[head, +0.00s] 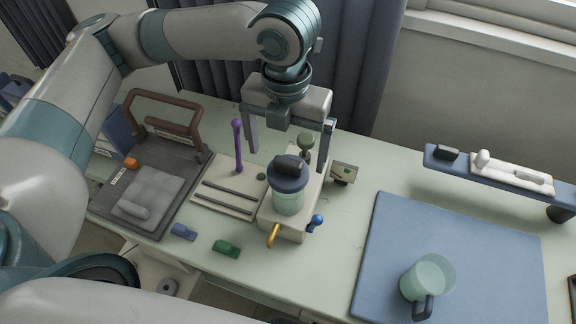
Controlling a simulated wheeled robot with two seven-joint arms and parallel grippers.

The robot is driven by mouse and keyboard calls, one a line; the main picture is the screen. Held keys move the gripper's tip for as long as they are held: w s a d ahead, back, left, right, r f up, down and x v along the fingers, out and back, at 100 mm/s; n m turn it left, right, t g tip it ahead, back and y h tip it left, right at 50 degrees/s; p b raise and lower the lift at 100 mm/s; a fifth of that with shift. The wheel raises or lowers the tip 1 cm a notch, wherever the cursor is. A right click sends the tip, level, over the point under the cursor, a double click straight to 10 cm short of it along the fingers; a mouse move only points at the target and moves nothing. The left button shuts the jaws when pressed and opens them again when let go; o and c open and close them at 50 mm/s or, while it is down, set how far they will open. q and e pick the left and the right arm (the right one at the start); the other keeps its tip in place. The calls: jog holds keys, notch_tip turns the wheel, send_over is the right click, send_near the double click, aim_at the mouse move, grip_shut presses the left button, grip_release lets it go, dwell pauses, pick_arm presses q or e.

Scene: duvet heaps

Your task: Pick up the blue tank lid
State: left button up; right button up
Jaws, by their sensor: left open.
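The blue tank lid (291,182), dark blue and round with a black grip on top, sits on a pale green translucent tank (287,204). The tank stands on a cream base that has a yellow hook-shaped part (273,236) and a small blue knob (316,222). My left gripper (288,160) points down, open and empty. Its two fingers are spread wide, one on each side of the lid's grip in the picture. I cannot tell how far above or behind the lid they are. My right gripper is not in view.
Beside the tank base are a purple upright lever (238,147), an olive knob (305,142) and a small beige box (345,172). A grey tray (183,203) lies left. Blue and green pieces lie in front. A cup (428,275) stands on the blue mat (391,226).

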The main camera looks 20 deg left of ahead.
aim_at(288, 161)
pick_arm(q)
jog(key=shift+d+f+p, duration=0.1)
jog(key=shift+f+p, duration=0.7)
jog(key=shift+f, duration=1.7)
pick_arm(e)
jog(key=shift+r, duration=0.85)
pick_arm(q)
jog(key=shift+c, duration=0.6)
jog(key=c, duration=1)
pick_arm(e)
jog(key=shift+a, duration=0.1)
pick_arm(q)
jog(key=shift+r, duration=0.15)
